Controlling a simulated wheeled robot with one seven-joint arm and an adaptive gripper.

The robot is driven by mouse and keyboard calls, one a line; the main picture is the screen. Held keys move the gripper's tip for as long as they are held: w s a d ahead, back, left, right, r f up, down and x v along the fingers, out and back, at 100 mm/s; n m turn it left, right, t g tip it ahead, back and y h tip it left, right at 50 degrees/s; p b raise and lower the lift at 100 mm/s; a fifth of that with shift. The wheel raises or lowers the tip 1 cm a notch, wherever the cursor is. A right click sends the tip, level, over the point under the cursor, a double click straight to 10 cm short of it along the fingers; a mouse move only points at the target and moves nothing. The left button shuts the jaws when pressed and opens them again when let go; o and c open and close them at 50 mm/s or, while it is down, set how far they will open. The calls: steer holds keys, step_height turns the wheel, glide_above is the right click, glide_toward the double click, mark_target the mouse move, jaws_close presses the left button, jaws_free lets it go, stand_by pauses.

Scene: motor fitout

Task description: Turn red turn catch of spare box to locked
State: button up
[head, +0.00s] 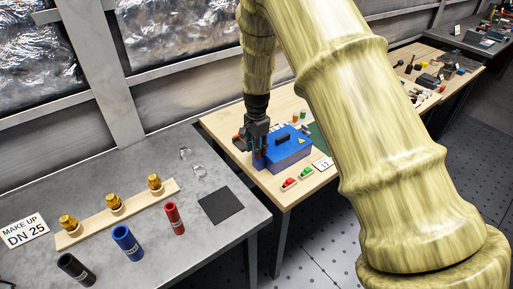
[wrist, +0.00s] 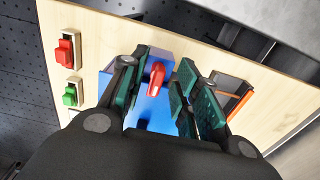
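The blue box (head: 291,152) stands on the light wooden bench, with a dark handle and a yellow warning mark on top. In the wrist view the blue box (wrist: 162,120) shows below and between my fingers. The red turn catch (wrist: 156,77) is a small red lever on the box, lying between the fingers. My gripper (wrist: 163,88) is open, with visible gaps between its green-padded fingers and the catch. In the head view my gripper (head: 258,140) points down at the left end of the box, and the catch is hidden there.
A red switch (wrist: 66,50) and a green switch (wrist: 70,94) sit on white bases near the bench edge. An orange-edged dark holder (wrist: 240,100) lies on the other side of the gripper. A grey table (head: 150,245) with fittings and coloured cylinders adjoins at left.

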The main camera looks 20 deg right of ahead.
step_height(320, 180, up, 12)
stand_by(0.7)
